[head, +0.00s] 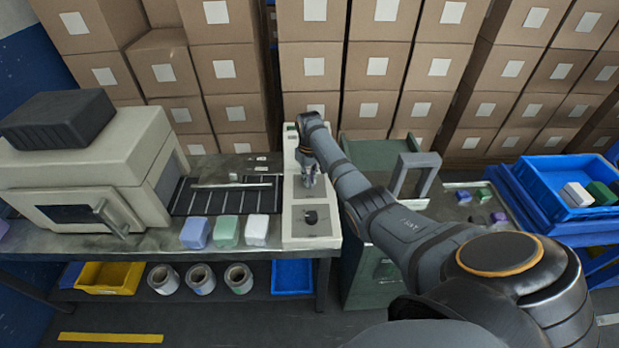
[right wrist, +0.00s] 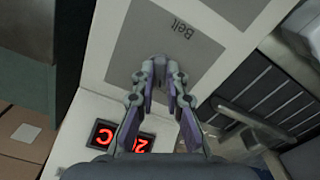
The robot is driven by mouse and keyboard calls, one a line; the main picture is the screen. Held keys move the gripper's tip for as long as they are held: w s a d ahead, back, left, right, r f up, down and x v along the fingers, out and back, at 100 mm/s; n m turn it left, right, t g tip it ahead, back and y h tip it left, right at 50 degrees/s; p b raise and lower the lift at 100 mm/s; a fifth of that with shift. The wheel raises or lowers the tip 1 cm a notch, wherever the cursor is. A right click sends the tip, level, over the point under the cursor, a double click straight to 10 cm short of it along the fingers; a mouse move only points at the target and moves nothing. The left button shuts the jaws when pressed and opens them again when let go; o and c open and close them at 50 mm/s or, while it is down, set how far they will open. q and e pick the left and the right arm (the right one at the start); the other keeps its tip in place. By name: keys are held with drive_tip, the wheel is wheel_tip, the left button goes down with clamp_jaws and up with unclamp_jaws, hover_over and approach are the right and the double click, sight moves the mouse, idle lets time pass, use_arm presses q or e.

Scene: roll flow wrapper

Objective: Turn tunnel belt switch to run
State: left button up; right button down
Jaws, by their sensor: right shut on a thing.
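My right gripper (head: 308,183) reaches down onto the upper grey plate of the white control panel (head: 313,236). In the right wrist view, the fingertips of my right gripper (right wrist: 160,80) are closed together at a grey plate (right wrist: 160,42) marked "Belt". The gripper is shut on the belt switch, which the fingers hide, so its setting cannot be read. A second, black knob (head: 310,217) sits on the lower grey plate, clear of the gripper. My left gripper is not in view.
Left of the panel are a dark slatted belt (head: 210,201) and a beige machine (head: 90,170). Blue, green and white packs (head: 227,231) stand along the table front. A red digital display (right wrist: 122,139) lies near the fingers. A grey handle-shaped frame (head: 416,172) rises right of my arm.

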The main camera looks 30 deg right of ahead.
drive_tip(key=shift+r+m+p, duration=0.25)
drive_tip(key=shift+m+p, duration=0.75)
drive_tip(key=m+p, duration=0.1)
drive_tip(key=m, duration=0.1)
drive_tip(key=shift+m+p, duration=0.3)
drive_tip(key=shift+p, duration=0.1)
drive_tip(key=m+p, duration=0.1)
drive_tip(key=m, duration=0.2)
drive_tip(key=shift+f+m+p, duration=0.15)
drive_tip(key=shift+m+p, duration=0.55)
drive_tip(key=shift+m, duration=1)
drive_tip(key=c, duration=1.4)
unclamp_jaws()
drive_tip(key=shift+f, duration=0.1)
